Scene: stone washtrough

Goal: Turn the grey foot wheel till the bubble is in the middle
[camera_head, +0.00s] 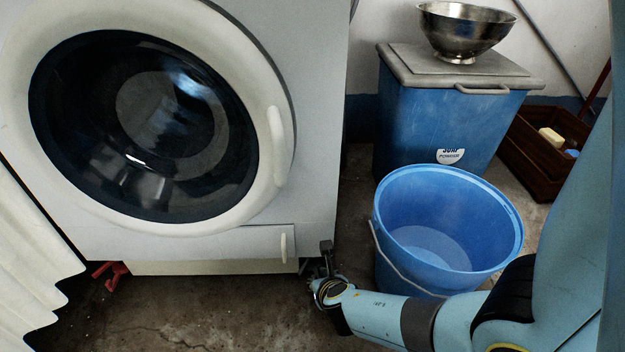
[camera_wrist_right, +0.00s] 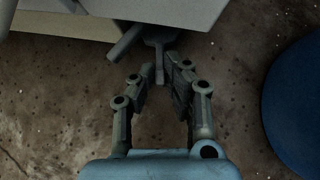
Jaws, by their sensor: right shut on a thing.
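The grey foot wheel (camera_wrist_right: 157,38) sits under the corner of the white washing machine (camera_head: 318,150), with spokes sticking out. My right gripper (camera_wrist_right: 159,80) is shut on one spoke of this wheel, which lies between its fingertips in the right wrist view. In the head view my right gripper (camera_head: 325,262) is low at the machine's right front corner and hides most of the wheel there. No level or bubble can be made out in either view. My left gripper is not in view.
A blue bucket (camera_head: 392,215) stands close to the right of my right gripper. Behind it is a blue powder bin (camera_head: 405,125) with a metal bowl (camera_head: 462,30) on its lid. A red foot wheel (camera_head: 112,274) shows under the machine's left side. The floor in front is clear.

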